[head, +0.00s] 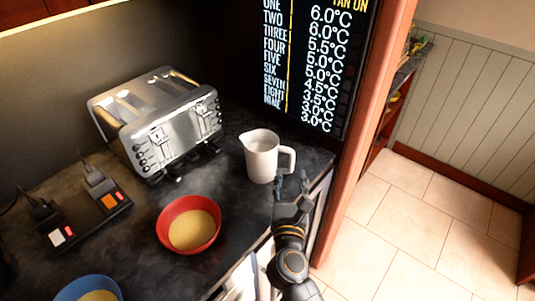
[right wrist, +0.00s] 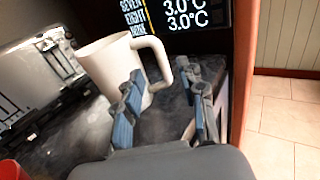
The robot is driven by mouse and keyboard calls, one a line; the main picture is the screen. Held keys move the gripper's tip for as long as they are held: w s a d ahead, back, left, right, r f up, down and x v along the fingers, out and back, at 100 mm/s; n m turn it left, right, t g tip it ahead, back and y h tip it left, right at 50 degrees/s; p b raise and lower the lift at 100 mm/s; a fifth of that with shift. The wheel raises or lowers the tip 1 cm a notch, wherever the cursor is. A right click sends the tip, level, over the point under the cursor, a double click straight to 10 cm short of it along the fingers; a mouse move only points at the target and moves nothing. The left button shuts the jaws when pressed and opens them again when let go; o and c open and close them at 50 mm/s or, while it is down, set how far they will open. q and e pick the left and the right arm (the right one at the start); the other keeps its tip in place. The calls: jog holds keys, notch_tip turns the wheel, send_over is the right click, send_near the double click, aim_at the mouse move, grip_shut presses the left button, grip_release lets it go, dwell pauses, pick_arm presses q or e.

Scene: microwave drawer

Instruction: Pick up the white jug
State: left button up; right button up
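The white jug (head: 261,160) stands upright on the dark worktop, in the middle of the head view, its spout to the left and its handle to the right. In the right wrist view the jug (right wrist: 106,65) is at upper left, its handle towards the right. My right gripper (head: 291,180) is just in front of the jug, below its handle in the picture. In the wrist view the fingers (right wrist: 166,95) are spread apart with nothing held between them. The left finger covers part of the jug's lower body; I cannot tell whether it touches. My left gripper is not in view.
A silver toaster (head: 168,123) stands left of the jug. A red bowl (head: 188,224) and a blue bowl (head: 88,287) are nearer the front. A socket block with plugs (head: 86,220) lies at left. A display (head: 302,62) and wooden post (head: 365,125) bound the right.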

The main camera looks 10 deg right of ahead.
aim_at(292, 161)
jog(key=shift+x, duration=1.2)
jog(key=shift+r+p+x, duration=0.2)
jog(key=shift+p+x, duration=0.55)
jog(key=shift+x, duration=0.45)
jog(key=x, duration=0.2)
jog(key=shift+w+d+f+p, duration=0.15)
jog(key=shift+w+p, duration=0.1)
jog(key=shift+p, duration=0.05)
jog(key=shift+w+d+f, duration=0.1)
jog(key=shift+w+f, duration=0.05)
jog(key=shift+w, duration=0.2)
jog(key=shift+c, duration=0.2)
grip_shut()
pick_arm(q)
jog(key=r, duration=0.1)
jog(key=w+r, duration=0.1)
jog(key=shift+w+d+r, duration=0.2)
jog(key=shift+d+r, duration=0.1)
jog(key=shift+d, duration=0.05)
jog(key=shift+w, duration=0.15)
